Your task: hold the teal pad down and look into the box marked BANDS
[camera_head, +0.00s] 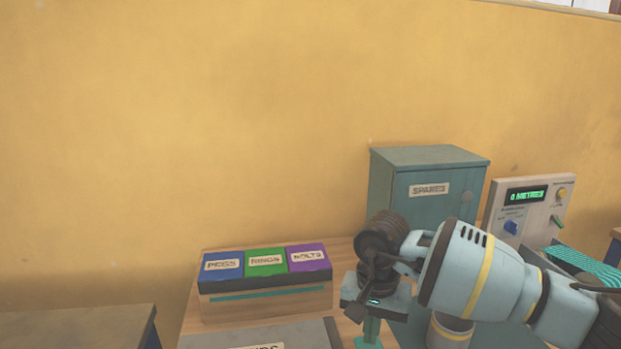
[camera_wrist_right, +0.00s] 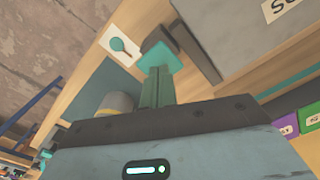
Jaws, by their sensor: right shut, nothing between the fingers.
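My right gripper (camera_head: 370,336) points down at the table with its green fingers shut and nothing between them. In the right wrist view the fingertips (camera_wrist_right: 158,74) overlap the near edge of the teal pad (camera_wrist_right: 172,55). I cannot tell whether they press on it. The grey box (camera_head: 215,342) sits at the bottom edge of the head view, its label partly cut off to letters ending in "DS". Its grey top also shows in the right wrist view (camera_wrist_right: 235,40) and looks flat; I see no inside. My left gripper is not in view.
A case (camera_head: 262,304) with blue, green and purple labelled lids stands behind the grey box. A teal SPARES cabinet (camera_head: 428,172) and a meter panel (camera_head: 528,207) stand at the right. A cup (camera_head: 450,330) is beside my right arm. A card (camera_wrist_right: 120,46) lies near the pad.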

